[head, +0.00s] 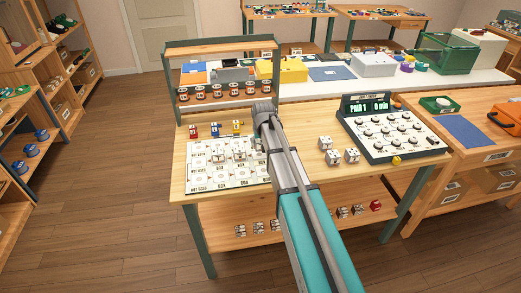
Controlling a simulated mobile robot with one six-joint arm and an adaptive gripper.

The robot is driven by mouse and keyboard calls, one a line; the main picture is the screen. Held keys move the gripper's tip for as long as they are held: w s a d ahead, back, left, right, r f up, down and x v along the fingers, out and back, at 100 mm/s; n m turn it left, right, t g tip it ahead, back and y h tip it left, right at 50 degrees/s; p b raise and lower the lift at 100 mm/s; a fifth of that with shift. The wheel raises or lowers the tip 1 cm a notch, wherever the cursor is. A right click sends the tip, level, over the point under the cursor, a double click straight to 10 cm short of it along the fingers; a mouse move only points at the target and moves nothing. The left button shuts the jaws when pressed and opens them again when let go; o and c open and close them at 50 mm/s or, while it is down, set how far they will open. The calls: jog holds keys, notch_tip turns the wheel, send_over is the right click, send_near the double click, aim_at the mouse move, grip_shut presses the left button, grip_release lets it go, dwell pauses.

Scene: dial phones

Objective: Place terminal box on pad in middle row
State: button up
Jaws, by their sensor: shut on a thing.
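The white mat (203,181) with rows of printed pads lies on the left half of the wooden workbench. Small white boxes appear to stand on its middle part, but details are too small to tell. Three white terminal boxes (333,157) with dark marks stand on the bench right of my arm. My gripper (265,132) is over the mat's right edge, at the end of my arm. It is shut on a terminal box; the wrist and arm hide most of the jaws and the held box.
A control panel (390,135) with a lit green display and several knobs stands at the right of the bench. Small red, blue and yellow parts (212,132) stand behind the mat. A shelf rack (222,88) closes the back.

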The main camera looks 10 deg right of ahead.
aim_at(259, 154)
jog(key=shift+w+a+f+b, duration=0.2)
jog(key=shift+w+f+b, duration=0.25)
jog(key=shift+f+b, duration=0.25)
jog(key=shift+s+f+b, duration=0.1)
jog(key=shift+f+b, duration=1.25)
jog(key=shift+f, duration=0.15)
jog(key=o, duration=1.1)
jog(key=p+v, duration=1.1)
jog(key=v, duration=0.1)
jog(key=shift+r+p, duration=0.2)
jog(key=shift+p, duration=0.1)
